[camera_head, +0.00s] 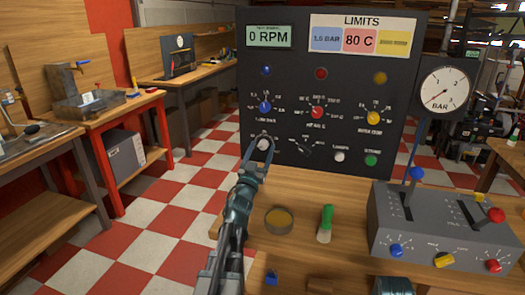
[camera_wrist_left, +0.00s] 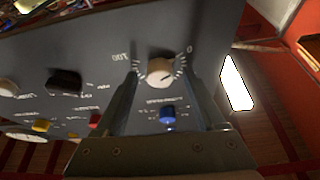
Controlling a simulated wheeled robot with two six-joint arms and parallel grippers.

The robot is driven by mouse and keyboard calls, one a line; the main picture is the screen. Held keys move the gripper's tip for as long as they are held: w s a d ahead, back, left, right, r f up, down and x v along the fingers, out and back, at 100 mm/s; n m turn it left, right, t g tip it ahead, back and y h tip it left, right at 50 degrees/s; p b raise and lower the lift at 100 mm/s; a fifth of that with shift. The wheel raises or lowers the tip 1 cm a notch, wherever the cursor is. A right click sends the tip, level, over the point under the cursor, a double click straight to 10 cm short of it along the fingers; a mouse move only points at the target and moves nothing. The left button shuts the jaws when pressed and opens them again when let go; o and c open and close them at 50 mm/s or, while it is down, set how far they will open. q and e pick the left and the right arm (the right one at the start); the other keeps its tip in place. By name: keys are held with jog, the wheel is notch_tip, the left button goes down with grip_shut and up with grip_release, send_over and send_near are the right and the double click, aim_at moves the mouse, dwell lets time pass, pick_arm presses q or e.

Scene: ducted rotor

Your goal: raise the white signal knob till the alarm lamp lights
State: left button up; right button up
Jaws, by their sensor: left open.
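The white signal knob (camera_head: 264,144) is low on the left of the dark upright panel (camera_head: 290,90). In the left wrist view the knob (camera_wrist_left: 160,70) is round and cream-white, with a scale around it marked 0 and 100. My left gripper (camera_head: 262,150) is open, its fingertips on either side of the knob. The wrist view also shows the fingers (camera_wrist_left: 160,80) around it; I cannot tell whether they touch it. Blue (camera_head: 266,71), red (camera_head: 321,73) and yellow (camera_head: 380,78) lamps sit higher up and look unlit. I cannot read which is the alarm lamp. My right gripper is not in view.
Blue (camera_head: 265,106), red (camera_head: 317,112) and yellow (camera_head: 374,117) knobs sit above the signal knob. A grey lever box (camera_head: 440,225), a round tin (camera_head: 279,220) and a green-topped bottle (camera_head: 326,222) stand on the wooden bench. A gauge (camera_head: 443,88) stands at the right.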

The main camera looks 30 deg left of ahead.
pick_arm(q)
grip_shut()
jog(key=shift+m, duration=0.3)
jog(key=m+h, duration=0.2)
jog(key=m, duration=0.1)
jog(key=shift+a+r+m+p, duration=0.1)
jog(key=shift+a+m+p, duration=0.05)
jog(key=shift+m+p, duration=0.25)
jog(key=m+h+p, duration=0.1)
jog(key=m+h, duration=0.1)
jog(key=m, duration=0.1)
jog(key=shift+a+r+m, duration=0.1)
jog(key=shift+m, duration=0.3)
jog(key=m+g+h+p, duration=0.1)
jog(key=m+h+p, duration=0.1)
jog(key=m, duration=0.3)
jog(key=shift+a+r, duration=0.1)
jog(key=shift+s+m+g+h+p, duration=0.1)
jog(key=shift+m+g+h+p, duration=0.45)
jog(key=shift+m, duration=0.75)
